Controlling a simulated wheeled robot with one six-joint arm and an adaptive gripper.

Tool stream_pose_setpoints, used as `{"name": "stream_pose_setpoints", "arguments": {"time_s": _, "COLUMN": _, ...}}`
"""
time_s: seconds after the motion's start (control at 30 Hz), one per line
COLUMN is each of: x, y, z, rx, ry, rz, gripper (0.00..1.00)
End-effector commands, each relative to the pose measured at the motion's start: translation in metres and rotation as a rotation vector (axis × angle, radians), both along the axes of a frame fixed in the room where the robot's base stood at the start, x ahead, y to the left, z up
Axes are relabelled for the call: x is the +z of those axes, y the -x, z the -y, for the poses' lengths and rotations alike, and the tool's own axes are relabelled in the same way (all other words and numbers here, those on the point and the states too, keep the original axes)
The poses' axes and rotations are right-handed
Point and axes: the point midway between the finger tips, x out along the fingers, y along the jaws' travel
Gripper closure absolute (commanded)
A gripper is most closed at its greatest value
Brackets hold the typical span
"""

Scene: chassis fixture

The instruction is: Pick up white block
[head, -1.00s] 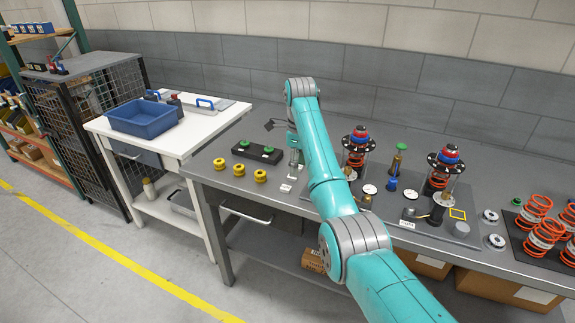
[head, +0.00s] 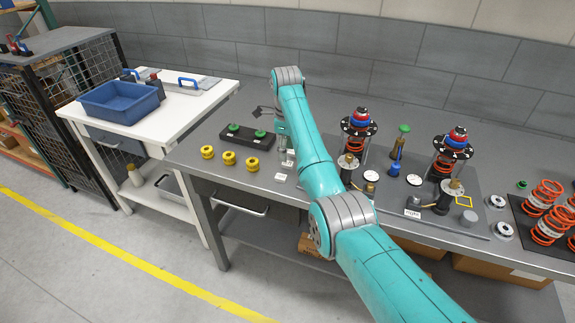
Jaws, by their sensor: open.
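A small white block (head: 280,177) lies on the grey workbench (head: 240,190), right of the yellow rings and near the bench's front edge. Other small pale pieces (head: 288,162) lie just behind it, partly hidden by my arm. My gripper (head: 284,148) hangs from the end of my teal arm, above and behind the white block and apart from it. It is open and holds nothing that I can see. Its fingertips are small and partly hidden in this view.
Spring assemblies (head: 354,140) stand on the right. A white table with a blue bin (head: 120,101) is at the left. Bare bench lies between the rings and front edge.

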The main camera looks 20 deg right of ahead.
Motion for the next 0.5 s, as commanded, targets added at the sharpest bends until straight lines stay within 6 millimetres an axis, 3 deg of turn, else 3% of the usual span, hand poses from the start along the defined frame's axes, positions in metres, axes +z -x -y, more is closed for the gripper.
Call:
{"name": "stream_pose_setpoints", "arguments": {"time_s": 0.3, "x": -0.041, "y": 0.002, "z": 0.004, "rx": 0.000, "ry": 0.001, "rz": -0.003, "gripper": 0.44}}
{"name": "stream_pose_setpoints", "arguments": {"time_s": 0.5, "x": -0.048, "y": 0.001, "z": 0.004, "rx": 0.000, "ry": 0.000, "rz": 0.000, "gripper": 0.44}}
